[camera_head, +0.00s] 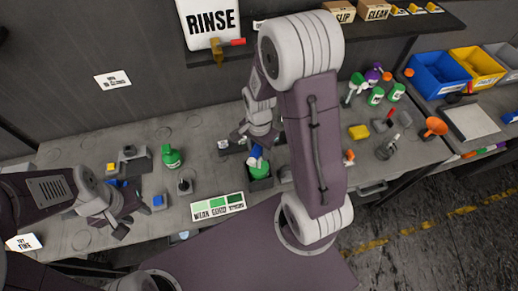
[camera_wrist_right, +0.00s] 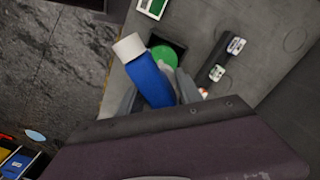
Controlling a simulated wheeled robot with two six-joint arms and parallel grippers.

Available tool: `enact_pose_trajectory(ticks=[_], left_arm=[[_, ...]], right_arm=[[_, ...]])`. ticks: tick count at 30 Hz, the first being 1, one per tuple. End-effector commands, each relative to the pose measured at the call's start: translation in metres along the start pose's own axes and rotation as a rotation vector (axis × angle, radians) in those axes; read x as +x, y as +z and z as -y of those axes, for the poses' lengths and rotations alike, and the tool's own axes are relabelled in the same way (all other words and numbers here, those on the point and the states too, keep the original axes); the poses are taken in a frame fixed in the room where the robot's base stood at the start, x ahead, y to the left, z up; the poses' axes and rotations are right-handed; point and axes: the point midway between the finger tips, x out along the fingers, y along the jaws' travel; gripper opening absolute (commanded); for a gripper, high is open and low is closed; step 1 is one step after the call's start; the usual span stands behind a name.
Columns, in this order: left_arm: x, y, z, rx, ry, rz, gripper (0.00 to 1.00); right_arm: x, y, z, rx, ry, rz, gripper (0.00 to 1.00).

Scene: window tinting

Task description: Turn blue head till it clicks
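The blue head (camera_head: 256,152) sits on a green bottle (camera_head: 260,170) in a dark square holder on the bench. In the right wrist view the blue head (camera_wrist_right: 150,80) shows large, with a pale nozzle end, above the green bottle (camera_wrist_right: 163,55). My right gripper (camera_head: 257,141) is over the bottle, its fingers on either side of the blue head. Whether both fingers touch it is hidden. My left gripper (camera_head: 126,212) is open and empty over the bench's left front.
A green spray bottle (camera_head: 171,156) stands left on the bench. A shade card (camera_head: 218,206) lies at the front. A wall shelf (camera_head: 350,35) runs above.

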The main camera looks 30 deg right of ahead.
Motion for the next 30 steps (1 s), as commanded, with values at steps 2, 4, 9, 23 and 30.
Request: enact_pose_trajectory(ticks=[2, 4, 9, 23, 30], left_arm=[[0.0, 0.0, 0.0, 0.0, 0.0, 0.0, 0.36], [0.0, 0.0, 0.0, 0.0, 0.0, 0.0, 0.36], [-0.004, -0.001, 0.0, 0.0, 0.0, 0.0, 0.36], [-0.008, -0.001, 0.0, 0.0, 0.0, 0.0, 0.36], [-0.003, -0.001, 0.0, 0.0, 0.0, 0.0, 0.36]], right_arm=[[0.0, 0.0, 0.0, 0.0, 0.0, 0.0, 0.09], [0.0, 0.0, 0.0, 0.0, 0.0, 0.0, 0.01], [-0.001, 0.0, 0.0, 0.138, 0.001, 0.001, 0.01], [0.0, 0.0, 0.0, 0.451, 0.001, 0.0, 0.67], [-0.022, -0.001, 0.002, 0.45, -0.007, -0.002, 0.67]])
